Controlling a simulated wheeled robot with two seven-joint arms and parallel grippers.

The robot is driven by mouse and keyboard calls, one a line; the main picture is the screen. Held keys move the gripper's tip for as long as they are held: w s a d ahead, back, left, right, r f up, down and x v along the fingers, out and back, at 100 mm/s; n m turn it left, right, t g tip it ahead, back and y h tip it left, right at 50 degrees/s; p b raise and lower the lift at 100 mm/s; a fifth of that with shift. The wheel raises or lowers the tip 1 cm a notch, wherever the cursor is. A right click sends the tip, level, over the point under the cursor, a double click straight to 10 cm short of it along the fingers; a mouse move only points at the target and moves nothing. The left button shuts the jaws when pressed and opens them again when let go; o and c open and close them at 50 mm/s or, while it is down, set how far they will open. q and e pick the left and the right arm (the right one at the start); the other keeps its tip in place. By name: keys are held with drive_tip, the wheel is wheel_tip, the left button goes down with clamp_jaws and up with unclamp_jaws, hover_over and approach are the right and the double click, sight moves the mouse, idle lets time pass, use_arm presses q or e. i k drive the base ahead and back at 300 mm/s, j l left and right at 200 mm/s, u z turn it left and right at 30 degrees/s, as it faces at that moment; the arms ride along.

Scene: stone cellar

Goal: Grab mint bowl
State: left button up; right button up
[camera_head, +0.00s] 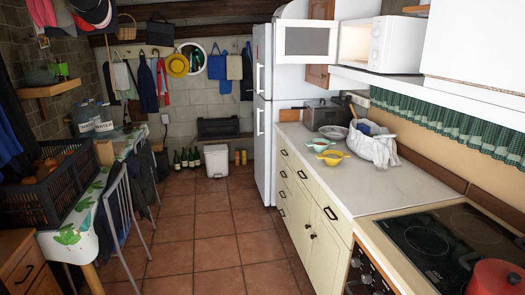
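A small pale bowl (320,144), perhaps the mint bowl, sits on the light countertop (385,190) right of the fridge. Its exact tint is hard to tell at this size. A yellow bowl-like dish (333,157) sits just in front of it, very near or touching. A grey shallow dish (333,132) is behind it. Neither of my grippers shows in the head view.
A white bag (374,149) stands right of the bowls. A stove (440,240) with a red pot (496,278) is at the near right. A table with a dark crate (45,190) is at the left. The tiled floor (195,225) between is clear.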

sight(320, 146)
drive_tip(key=i+j+u, duration=0.25)
drive_tip(key=i, duration=0.6)
drive_tip(key=i+j+u, duration=0.2)
drive_tip(key=i, duration=0.65)
drive_tip(key=l, duration=0.1)
